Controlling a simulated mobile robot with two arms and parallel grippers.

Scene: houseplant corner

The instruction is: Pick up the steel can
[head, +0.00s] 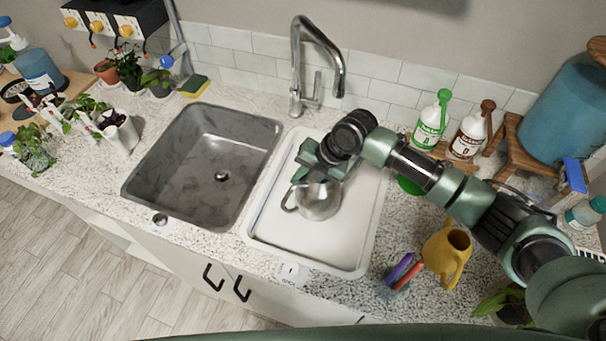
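The steel can (319,203) is a shiny rounded metal vessel with a loop handle or spout on its left side. It is in the white tray (285,250) to the right of the sink. My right gripper (306,172), on the green and black arm from the right, is right at the can's far upper side and overlaps it in the view. Its fingertips are partly hidden, so I cannot tell whether they touch or grip the can. My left gripper is not in view.
The empty sink (205,165) lies left, with a tall faucet (297,65) behind. A yellow watering can (447,255) and colored-handled tools (402,272) stand right of the tray. Green-capped (430,122) and brown-capped (470,135) bottles stand behind my arm. Potted plants crowd the left.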

